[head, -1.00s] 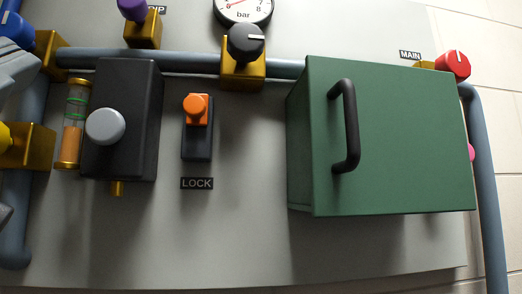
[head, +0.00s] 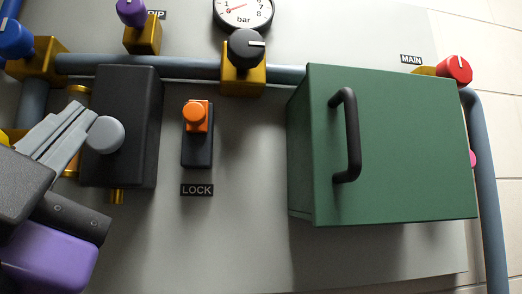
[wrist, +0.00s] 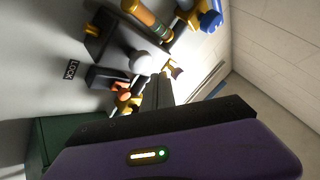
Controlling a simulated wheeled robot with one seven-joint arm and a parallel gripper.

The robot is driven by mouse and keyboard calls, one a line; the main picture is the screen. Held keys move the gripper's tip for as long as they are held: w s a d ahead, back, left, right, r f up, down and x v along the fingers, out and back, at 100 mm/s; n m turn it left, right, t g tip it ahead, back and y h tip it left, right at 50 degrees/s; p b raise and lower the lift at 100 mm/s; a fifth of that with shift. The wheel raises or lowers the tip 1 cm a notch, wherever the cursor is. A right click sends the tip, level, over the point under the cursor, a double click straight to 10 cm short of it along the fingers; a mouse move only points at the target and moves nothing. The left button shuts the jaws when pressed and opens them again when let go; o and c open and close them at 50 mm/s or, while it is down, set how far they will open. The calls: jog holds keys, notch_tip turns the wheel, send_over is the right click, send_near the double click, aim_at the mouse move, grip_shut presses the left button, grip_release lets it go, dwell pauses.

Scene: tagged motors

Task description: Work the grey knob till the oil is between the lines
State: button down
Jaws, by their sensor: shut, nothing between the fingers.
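The grey knob (head: 104,134) is a round disc on the front of a black box (head: 132,90); it also shows in the wrist view (wrist: 141,62). The oil sight glass (head: 76,92) stands left of the box, mostly hidden behind my gripper in the head view. In the wrist view the glass (wrist: 148,18) shows orange oil, but its lines are too small to read there. My gripper (head: 88,116) is shut and empty, its tips just left of the knob in the picture. I cannot tell whether they touch it.
An orange LOCK switch (head: 196,117) is right of the box. A green cabinet (head: 410,150) with a black handle (head: 350,135) juts out further right. A black knob (head: 246,46), purple knob (head: 131,12), blue knob (head: 14,38) and red knob (head: 455,69) sit along the pipes.

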aim_at(101, 126)
jog(key=shift+w+a, duration=0.1)
jog(key=shift+w, duration=0.5)
jog(key=shift+w, duration=0.1)
dwell(1.6)
jog(key=shift+w+a+b, duration=0.1)
jog(key=shift+w+b, duration=0.2)
jog(key=shift+b, duration=0.05)
jog(key=shift+w+a, duration=0.2)
jog(key=shift+w, duration=0.75)
dwell(1.1)
jog(key=shift+s, duration=0.15)
jog(key=shift+s+d+b, duration=0.15)
jog(key=shift+s+b, duration=0.1)
jog(key=shift+s, duration=0.35)
jog(key=shift+s+d+b, duration=0.15)
jog(key=shift+s+b, duration=0.1)
jog(key=shift+s, duration=0.35)
jog(key=shift+s, duration=0.1)
jog(key=shift+s+d+b, duration=0.2)
jog(key=shift+s, duration=0.6)
jog(key=shift+s+d+b, duration=0.15)
jog(key=shift+s+d, duration=0.05)
jog(key=shift+s, duration=0.55)
jog(key=shift+s+d+b, duration=0.2)
jog(key=shift+s, duration=0.6)
jog(key=shift+a, duration=0.1)
